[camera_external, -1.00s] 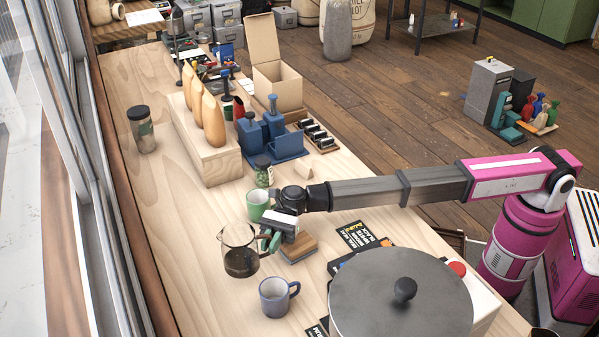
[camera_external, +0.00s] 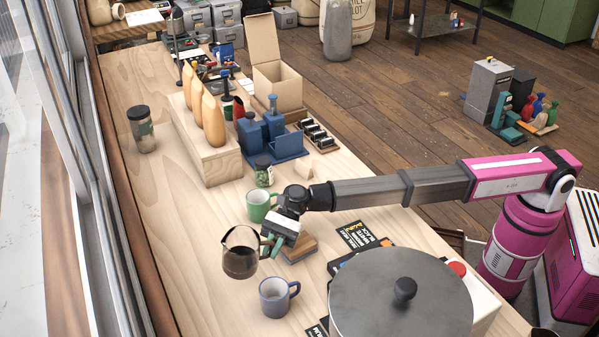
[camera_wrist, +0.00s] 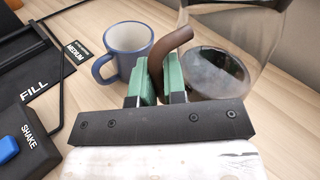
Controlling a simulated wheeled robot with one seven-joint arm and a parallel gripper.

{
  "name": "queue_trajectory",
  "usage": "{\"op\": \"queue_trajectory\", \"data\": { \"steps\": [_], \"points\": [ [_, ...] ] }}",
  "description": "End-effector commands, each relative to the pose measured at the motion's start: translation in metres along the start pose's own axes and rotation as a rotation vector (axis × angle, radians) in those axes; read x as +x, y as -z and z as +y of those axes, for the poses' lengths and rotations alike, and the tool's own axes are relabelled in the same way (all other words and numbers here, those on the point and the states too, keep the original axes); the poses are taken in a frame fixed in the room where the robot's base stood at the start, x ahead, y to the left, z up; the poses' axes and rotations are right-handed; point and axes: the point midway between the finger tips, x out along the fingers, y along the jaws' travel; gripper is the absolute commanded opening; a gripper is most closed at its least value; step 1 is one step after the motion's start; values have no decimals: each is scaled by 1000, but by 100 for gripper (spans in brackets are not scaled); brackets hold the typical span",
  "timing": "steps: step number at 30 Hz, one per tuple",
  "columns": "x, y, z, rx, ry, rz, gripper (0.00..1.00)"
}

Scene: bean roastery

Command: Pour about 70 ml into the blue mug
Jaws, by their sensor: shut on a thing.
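The blue mug (camera_external: 275,298) stands upright on the wooden table; it also shows in the wrist view (camera_wrist: 130,42), its handle to the left there. A glass carafe (camera_external: 240,262) with dark liquid in its lower part is in my gripper (camera_external: 272,244), just behind the mug. In the wrist view my gripper's green fingers (camera_wrist: 160,75) are shut on the carafe's brown handle, and the glass body (camera_wrist: 225,65) fills the upper right. The carafe appears nearly upright and lifted a little, its body beside the mug.
A green mug (camera_external: 259,204) and a small green-labelled jar (camera_external: 264,172) stand behind my gripper. A wooden block (camera_external: 300,248) lies beside it. A large round grey lid (camera_external: 400,300) is at the front right. The table left of the carafe is clear.

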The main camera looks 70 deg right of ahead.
Motion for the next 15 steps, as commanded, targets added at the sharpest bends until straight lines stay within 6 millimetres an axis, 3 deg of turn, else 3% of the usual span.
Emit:
{"op": "queue_trajectory", "data": {
  "steps": [5,15],
  "points": [
    [3,-1,6,-104,-1,49,0],
    [9,15,21,-302,-1,148,0]
  ]
}}
